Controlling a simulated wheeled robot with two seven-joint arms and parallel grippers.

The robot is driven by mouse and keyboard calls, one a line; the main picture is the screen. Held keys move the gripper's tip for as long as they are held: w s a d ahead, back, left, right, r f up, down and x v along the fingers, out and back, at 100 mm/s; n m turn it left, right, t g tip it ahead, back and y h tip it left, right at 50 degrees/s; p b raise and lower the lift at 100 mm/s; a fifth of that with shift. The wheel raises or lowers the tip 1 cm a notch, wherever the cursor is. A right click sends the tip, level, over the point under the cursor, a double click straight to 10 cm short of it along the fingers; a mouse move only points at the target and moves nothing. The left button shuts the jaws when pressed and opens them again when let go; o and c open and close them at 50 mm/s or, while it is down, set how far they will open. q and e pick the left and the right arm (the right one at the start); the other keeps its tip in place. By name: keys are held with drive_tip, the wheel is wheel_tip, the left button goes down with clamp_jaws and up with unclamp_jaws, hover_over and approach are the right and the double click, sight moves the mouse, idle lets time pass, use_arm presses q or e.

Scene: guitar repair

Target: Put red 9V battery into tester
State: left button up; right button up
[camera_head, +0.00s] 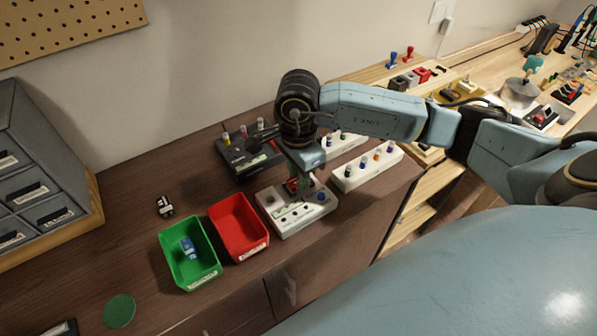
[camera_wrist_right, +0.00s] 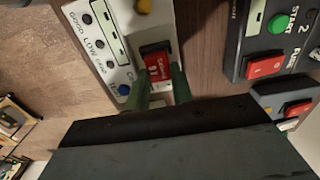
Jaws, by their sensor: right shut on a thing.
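The red 9V battery (camera_wrist_right: 157,64) is between the fingertips of my right gripper (camera_wrist_right: 161,84), which is shut on it. In the head view my right gripper (camera_head: 303,182) points down over the white tester (camera_head: 284,222), and a little of the red battery (camera_head: 292,184) shows there. The tester also shows in the right wrist view (camera_wrist_right: 118,62), with round lamps, a blue button and a yellow button. The battery is over or at the tester's slot area; I cannot tell whether it touches or sits inside. My left gripper is not in view.
A red bin (camera_head: 238,226) and a green bin (camera_head: 190,254) with a blue battery inside stand left of the tester. A dark device (camera_head: 240,156) is behind, and a white rack (camera_head: 367,168) with several small items is at right.

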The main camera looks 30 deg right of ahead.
drive_tip(key=shift+f, duration=0.35)
drive_tip(key=o, duration=1)
drive_tip(key=shift+c, duration=0.2)
drive_tip(key=shift+o, duration=0.4)
drive_tip(key=shift+f, duration=0.1)
drive_tip(key=shift+s, duration=0.15)
drive_tip(key=shift+c, duration=0.3)
